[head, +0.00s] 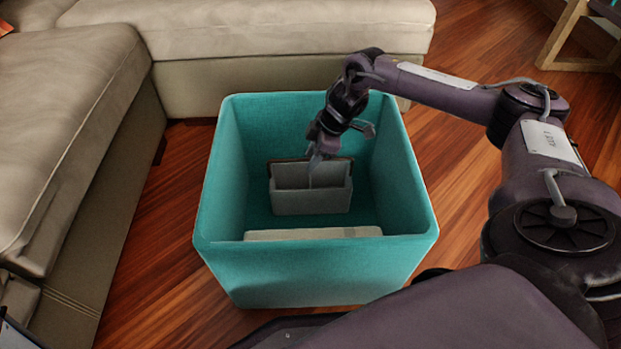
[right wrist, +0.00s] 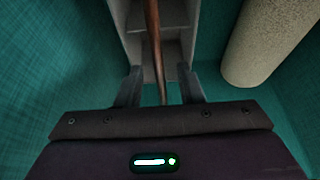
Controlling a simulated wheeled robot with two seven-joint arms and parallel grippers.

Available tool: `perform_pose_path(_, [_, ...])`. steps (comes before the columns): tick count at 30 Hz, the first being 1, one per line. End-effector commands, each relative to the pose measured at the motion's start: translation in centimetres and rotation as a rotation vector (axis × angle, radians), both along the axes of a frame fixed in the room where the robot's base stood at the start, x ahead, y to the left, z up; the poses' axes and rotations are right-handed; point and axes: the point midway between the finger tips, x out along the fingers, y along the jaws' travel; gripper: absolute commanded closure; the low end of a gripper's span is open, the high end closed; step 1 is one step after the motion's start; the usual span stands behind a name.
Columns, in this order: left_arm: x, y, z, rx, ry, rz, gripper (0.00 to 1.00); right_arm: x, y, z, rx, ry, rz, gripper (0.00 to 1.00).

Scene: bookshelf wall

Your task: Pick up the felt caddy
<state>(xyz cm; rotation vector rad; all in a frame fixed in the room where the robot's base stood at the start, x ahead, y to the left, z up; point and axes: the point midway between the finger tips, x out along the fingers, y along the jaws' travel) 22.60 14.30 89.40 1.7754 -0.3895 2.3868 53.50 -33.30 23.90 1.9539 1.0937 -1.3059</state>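The grey felt caddy (head: 311,201) stands inside a teal bin (head: 320,272), near its far wall. It has an open top with compartments and a brown handle, which shows in the right wrist view (right wrist: 154,45); the caddy's grey body (right wrist: 178,50) lies below the handle there. My right gripper (head: 314,166) reaches down into the bin over the caddy. In the right wrist view its two fingers (right wrist: 160,88) are apart, one on each side of the handle, with gaps visible between them and it. My left gripper is not in view.
A cream rolled item (head: 312,233) lies in the bin along the near wall; it also shows in the right wrist view (right wrist: 268,42). The bin walls surround my right gripper. A beige sofa (head: 250,30) stands behind and left. Wooden floor (head: 455,120) is clear at right.

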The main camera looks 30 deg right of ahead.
Motion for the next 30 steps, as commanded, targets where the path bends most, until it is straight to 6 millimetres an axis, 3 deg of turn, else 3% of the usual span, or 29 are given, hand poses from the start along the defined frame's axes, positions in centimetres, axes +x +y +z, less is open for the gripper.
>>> perform_pose_path(27, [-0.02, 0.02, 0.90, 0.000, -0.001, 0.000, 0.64, -0.01, 0.01, -0.51, 0.000, 0.000, 0.000, 0.66])
perform_pose_path(30, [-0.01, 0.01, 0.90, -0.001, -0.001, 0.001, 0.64, -0.01, 0.01, -0.51, 0.000, 0.000, 0.000, 0.79])
